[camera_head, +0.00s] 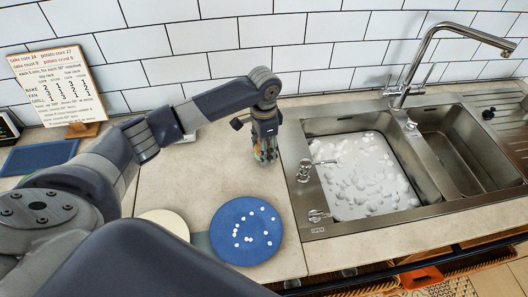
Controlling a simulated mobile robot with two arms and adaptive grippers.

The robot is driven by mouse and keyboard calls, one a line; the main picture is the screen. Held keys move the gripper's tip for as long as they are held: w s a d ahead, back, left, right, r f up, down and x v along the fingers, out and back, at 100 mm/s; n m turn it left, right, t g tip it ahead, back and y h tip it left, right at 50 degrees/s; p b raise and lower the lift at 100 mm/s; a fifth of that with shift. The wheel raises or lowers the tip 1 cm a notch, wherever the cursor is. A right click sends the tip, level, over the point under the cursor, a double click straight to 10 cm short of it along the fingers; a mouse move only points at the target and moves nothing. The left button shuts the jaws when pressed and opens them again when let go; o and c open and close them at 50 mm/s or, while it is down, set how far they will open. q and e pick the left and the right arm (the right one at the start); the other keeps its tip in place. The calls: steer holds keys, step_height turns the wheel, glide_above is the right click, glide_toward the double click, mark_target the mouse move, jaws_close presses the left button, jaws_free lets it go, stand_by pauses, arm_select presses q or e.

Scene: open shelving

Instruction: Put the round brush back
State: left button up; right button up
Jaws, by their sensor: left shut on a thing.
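My left gripper (265,158) points down over the counter, left of the sink. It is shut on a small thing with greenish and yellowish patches. The fingers hide most of this thing, so I cannot tell for sure whether it is the round brush. I cannot make out a round brush elsewhere in view. My right gripper is not in view.
A steel double sink (318,190), its left basin foamy, stands right under a tap (408,85). A blue plate with white spots (245,230) and a partly hidden cream plate (166,221) lie in front. A sign (58,85) leans against the tiles.

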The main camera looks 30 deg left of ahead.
arm_select(q)
step_height(320, 180, down, 2)
steer(key=shift+s+f+p, duration=0.1)
steer(key=shift+p, duration=0.2)
steer(key=shift+f, duration=0.3)
steer(key=shift+f, duration=0.1)
steer(key=o, duration=1)
steer(key=shift+o, duration=0.2)
step_height(320, 180, up, 12)
steer(key=shift+r+b, duration=0.15)
steer(key=shift+b, duration=1.1)
